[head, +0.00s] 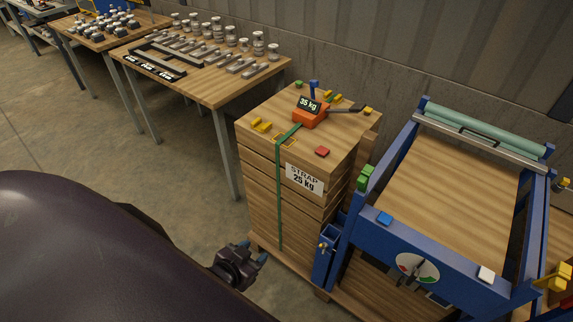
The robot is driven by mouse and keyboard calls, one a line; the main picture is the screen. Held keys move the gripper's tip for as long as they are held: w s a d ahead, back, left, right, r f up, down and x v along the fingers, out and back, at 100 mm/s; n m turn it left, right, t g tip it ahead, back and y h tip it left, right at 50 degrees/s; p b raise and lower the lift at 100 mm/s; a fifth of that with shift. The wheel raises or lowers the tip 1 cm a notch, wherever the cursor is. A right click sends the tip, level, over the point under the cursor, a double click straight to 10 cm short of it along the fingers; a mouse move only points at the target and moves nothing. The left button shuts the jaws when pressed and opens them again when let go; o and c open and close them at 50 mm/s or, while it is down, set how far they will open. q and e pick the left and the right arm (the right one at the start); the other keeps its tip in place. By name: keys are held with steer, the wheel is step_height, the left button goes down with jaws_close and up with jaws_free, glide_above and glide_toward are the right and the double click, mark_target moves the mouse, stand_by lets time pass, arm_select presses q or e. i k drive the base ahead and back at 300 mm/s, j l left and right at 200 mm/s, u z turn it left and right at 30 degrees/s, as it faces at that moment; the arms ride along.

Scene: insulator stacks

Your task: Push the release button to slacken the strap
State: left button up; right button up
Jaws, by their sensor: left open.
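A green strap (279,195) runs down the front of a wooden crate stack (260,165) and over its top edge. On top, it leads to an orange tensioner (310,118) with a dark handle and a display reading 35 kg. A blue post stands behind the display. A red block (322,152) lies near the front edge of the top; I cannot tell which part is the release button. A label on the front reads "STRAP 25 kg". My left gripper (254,253) is open and empty, low in front of the stack, apart from the strap. My right gripper is out of view.
A blue frame machine (352,215) with a dial (417,268) stands close on the right of the stack. Yellow pieces (262,125) lie on the stack top. A table (222,88) with metal parts stands at the back left. The floor left of the stack is clear.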

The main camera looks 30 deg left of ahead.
mark_target(321, 150)
steer(key=k+u, duration=0.1)
steer(key=u, duration=0.75)
